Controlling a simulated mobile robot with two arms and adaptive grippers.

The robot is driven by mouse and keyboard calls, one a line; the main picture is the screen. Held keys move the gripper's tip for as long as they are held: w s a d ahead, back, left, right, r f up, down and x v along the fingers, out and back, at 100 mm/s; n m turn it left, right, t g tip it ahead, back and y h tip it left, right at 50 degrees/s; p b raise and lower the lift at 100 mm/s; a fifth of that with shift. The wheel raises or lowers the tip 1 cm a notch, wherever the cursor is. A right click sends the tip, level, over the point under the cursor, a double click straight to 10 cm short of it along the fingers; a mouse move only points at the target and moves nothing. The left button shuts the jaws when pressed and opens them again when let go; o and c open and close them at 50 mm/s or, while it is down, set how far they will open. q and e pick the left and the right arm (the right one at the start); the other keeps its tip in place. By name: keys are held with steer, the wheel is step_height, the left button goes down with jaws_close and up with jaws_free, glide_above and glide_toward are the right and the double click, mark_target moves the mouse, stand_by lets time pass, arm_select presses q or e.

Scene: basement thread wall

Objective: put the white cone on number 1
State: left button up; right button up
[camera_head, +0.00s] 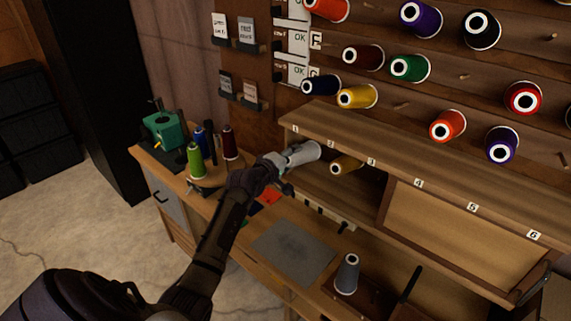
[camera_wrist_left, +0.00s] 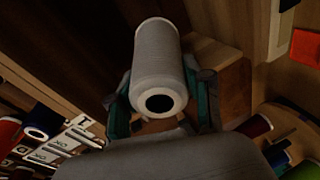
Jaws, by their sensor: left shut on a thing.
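My left gripper (camera_head: 287,160) is shut on the white cone (camera_head: 306,152), which lies tilted over on its side just below the left end of the shelf edge. In the left wrist view the cone (camera_wrist_left: 158,55) sits between the two fingers (camera_wrist_left: 160,92), its dark hollow end facing the camera. The number 1 label (camera_head: 295,130) is on the shelf's front edge, just above the cone. I cannot tell whether the cone touches the shelf. My right gripper is not in view.
The shelf top (camera_head: 400,150) is bare. Colored cones hang on wall pegs above. Green (camera_head: 195,163) and dark red cones (camera_head: 229,144) stand at the bench's left. A grey cone (camera_head: 347,274) stands near the front.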

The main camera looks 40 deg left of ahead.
arm_select(q)
steer(key=b+x, duration=0.1)
steer(key=x, duration=0.1)
steer(key=b+x, duration=0.1)
steer(key=x, duration=0.1)
steer(key=d+b+x, duration=0.1)
steer(key=x, duration=0.1)
steer(key=shift+w+b, duration=0.55)
steer(key=shift+f, duration=0.3)
stand_by(0.4)
steer(key=o, duration=1.4)
steer(key=shift+s, duration=0.1)
steer(key=shift+o, duration=0.2)
steer(key=v, duration=1.2)
